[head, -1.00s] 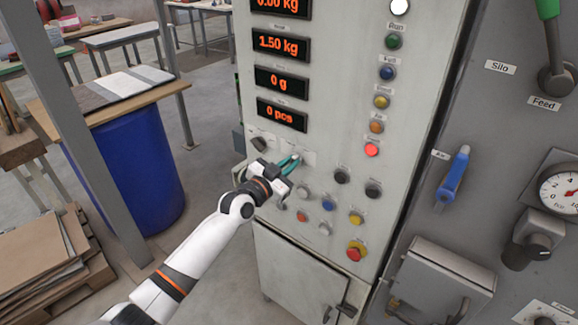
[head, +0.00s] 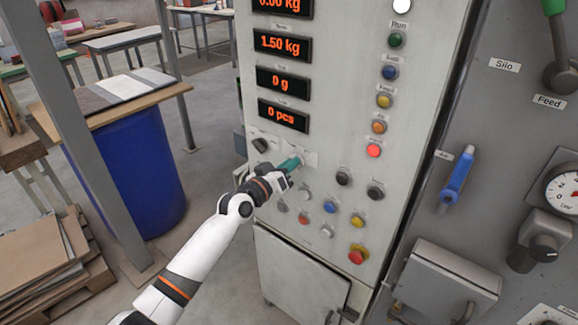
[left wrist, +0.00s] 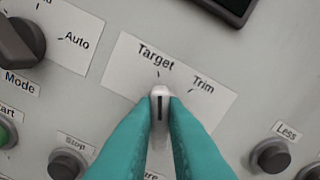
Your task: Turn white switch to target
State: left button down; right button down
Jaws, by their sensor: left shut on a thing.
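The white switch (left wrist: 159,91) is a small knob with a dark line on its face, in the middle of the left wrist view. Its line points up at the tick under the word "Target" on the white label plate (left wrist: 125,62). The "Trim" tick lies to the right of it. My left gripper (left wrist: 160,106) is shut on the switch, with one teal finger on each side. In the head view my left gripper (head: 296,161) reaches the panel below the displays, and its fingers mostly hide the switch. My right gripper is not in view.
The dark Mode knob (left wrist: 20,42) sits left of the switch, with the Stop button (left wrist: 66,164) at lower left and the Less button (left wrist: 271,156) at lower right. A red and yellow button (head: 358,254) is lower on the control panel (head: 335,110).

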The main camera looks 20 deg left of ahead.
pick_arm(q)
jog(key=shift+n, duration=0.3)
dwell(0.4)
jog(key=c, duration=1.5)
grip_release()
jog(key=shift+o, duration=0.2)
jog(key=b+v, duration=0.2)
jog(key=v, duration=1)
